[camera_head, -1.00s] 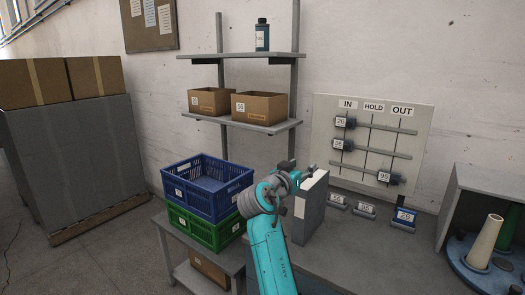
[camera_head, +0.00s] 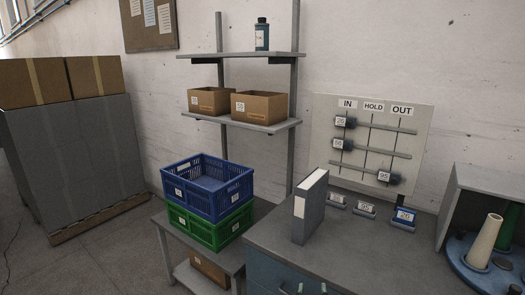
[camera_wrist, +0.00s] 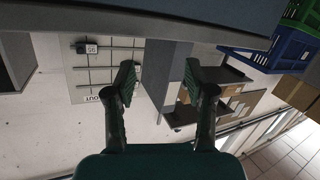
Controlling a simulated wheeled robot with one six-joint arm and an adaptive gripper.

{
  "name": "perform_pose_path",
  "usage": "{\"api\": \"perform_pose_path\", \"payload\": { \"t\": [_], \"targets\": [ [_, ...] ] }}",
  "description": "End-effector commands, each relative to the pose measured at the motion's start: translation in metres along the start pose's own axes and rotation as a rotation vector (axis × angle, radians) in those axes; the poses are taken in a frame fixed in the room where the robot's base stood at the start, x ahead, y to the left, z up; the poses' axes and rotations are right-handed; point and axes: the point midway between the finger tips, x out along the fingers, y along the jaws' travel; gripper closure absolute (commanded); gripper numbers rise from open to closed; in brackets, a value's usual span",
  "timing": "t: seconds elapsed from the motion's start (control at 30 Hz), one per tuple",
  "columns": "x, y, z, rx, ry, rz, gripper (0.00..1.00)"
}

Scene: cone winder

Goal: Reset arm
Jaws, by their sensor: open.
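My gripper (camera_wrist: 158,78) shows in the wrist view with its two dark fingers spread apart and nothing between them. The wrist view is upside down. In the head view my arm and gripper do not show. A grey binder (camera_head: 311,210) with a pale spine label stands upright on the grey worktop (camera_head: 350,250). Beyond my fingers in the wrist view is a grey upright shape that looks like the same binder (camera_wrist: 158,65).
A blue crate (camera_head: 205,188) sits on a green crate (camera_head: 208,228) left of the worktop. A wall board (camera_head: 345,170) with labelled sliders hangs behind it. A shelf (camera_head: 245,122) holds two cardboard boxes. A cone stand (camera_head: 485,262) is at the right.

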Motion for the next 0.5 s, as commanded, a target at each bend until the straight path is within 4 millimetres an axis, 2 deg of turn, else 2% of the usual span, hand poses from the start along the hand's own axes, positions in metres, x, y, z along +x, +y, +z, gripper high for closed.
{"api": "perform_pose_path", "payload": {
  "t": [0.03, 0.2, 0.4, 0.5],
  "targets": [
    [-0.014, 0.003, 0.022, -0.006, -0.012, -0.019, 0.46],
    [-0.063, 0.012, 0.076, -0.018, -0.029, -0.085, 0.46],
    [-0.127, 0.025, 0.127, -0.016, -0.046, -0.152, 0.46],
    [-0.161, 0.032, 0.146, -0.011, -0.052, -0.182, 0.46]
  ]
}}
